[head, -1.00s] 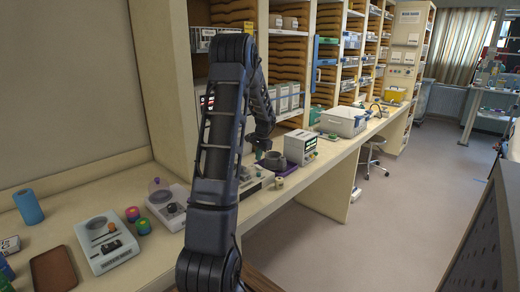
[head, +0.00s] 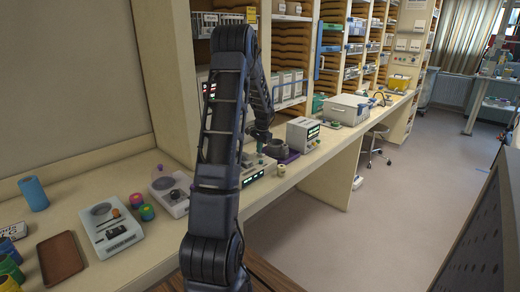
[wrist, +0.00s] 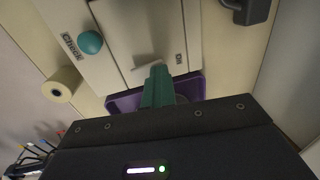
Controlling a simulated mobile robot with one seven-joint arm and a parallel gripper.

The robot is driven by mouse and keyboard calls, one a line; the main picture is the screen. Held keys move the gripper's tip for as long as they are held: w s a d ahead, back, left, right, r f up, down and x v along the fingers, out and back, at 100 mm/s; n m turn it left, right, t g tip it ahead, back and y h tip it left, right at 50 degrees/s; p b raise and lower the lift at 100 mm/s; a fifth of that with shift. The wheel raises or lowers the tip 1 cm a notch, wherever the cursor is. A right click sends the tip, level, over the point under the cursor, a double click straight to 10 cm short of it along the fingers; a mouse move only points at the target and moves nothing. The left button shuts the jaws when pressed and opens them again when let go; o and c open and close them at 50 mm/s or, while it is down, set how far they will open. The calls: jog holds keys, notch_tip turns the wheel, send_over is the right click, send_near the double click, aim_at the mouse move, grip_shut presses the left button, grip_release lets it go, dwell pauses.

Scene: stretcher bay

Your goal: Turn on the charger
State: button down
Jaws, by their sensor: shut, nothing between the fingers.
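A pale device (wrist: 120,62) fills the upper middle of the wrist view, with "Check" beside a round teal knob (wrist: 91,42) and "On" at its other side. A small pale raised piece (wrist: 146,65) lies between the labels, close to my fingertips. No label naming the charger is readable. My gripper (wrist: 158,86) is shut and empty, its teal fingers over the device's edge; contact cannot be told. In the head view my gripper (head: 262,143) is over a pale device with a green display (head: 257,172), partly hidden by my arm.
A purple tray (head: 290,157) with a dark round part and a boxy instrument (head: 303,133) stand just beyond. A cream roll (head: 281,170) is near the bench edge. Another device (head: 112,232) and coloured jars sit left.

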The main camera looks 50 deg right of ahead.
jog(key=shift+s+f, duration=0.1)
jog(key=shift+s, duration=0.85)
notch_tip(320, 180, up, 14)
jog(key=s, duration=0.2)
jog(key=shift+s, duration=0.35)
dwell(0.4)
jog(key=shift+w+t, duration=0.4)
jog(key=shift+w, duration=0.2)
